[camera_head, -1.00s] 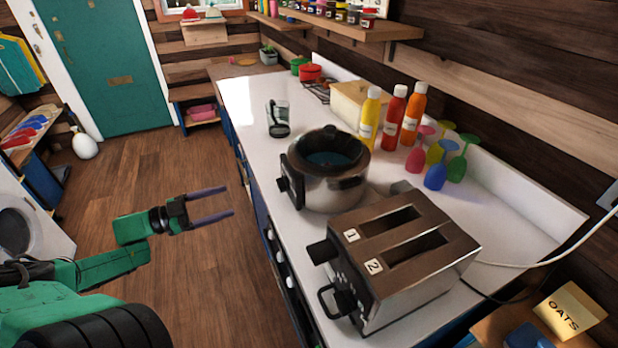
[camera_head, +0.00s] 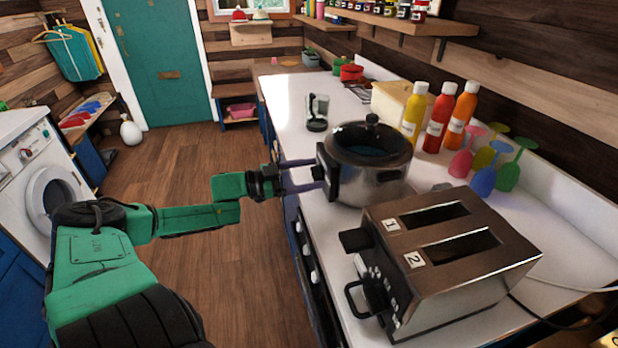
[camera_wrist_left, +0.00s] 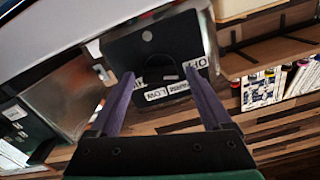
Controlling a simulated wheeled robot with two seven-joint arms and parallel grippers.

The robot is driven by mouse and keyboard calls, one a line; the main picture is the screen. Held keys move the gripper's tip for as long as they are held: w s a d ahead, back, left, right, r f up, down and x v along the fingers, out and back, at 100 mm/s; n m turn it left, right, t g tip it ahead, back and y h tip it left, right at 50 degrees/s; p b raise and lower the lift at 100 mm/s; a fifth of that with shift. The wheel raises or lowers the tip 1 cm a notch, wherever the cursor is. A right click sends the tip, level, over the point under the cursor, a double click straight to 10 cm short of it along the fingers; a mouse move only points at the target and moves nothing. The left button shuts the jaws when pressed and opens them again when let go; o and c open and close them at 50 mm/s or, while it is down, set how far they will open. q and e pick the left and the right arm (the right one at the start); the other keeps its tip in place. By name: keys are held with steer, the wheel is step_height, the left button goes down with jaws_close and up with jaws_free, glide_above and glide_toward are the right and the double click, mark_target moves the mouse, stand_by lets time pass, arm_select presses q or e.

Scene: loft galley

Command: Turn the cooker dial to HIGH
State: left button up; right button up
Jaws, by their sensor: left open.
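The cooker (camera_head: 375,188) is a round metal slow cooker with a dark lid, standing on the white counter. Its black control panel (camera_head: 328,174) faces left, toward my left arm. In the left wrist view the panel (camera_wrist_left: 150,48) carries white labels; OFF, WARM and LOW can be made out, and another is partly covered by a finger. A small pale mark shows among the labels, but the dial's exact setting is unclear. My left gripper (camera_head: 314,175) is open, its purple fingers reaching to the panel. In the wrist view the fingertips (camera_wrist_left: 160,76) flank the label area; contact cannot be told.
A metal toaster (camera_head: 450,262) stands close in front of the cooker. Sauce bottles (camera_head: 438,122) and coloured goblets (camera_head: 482,178) stand to the right. The floor (camera_head: 240,260) left of the counter is clear.

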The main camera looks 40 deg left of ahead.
arm_select(q)
jaws_close()
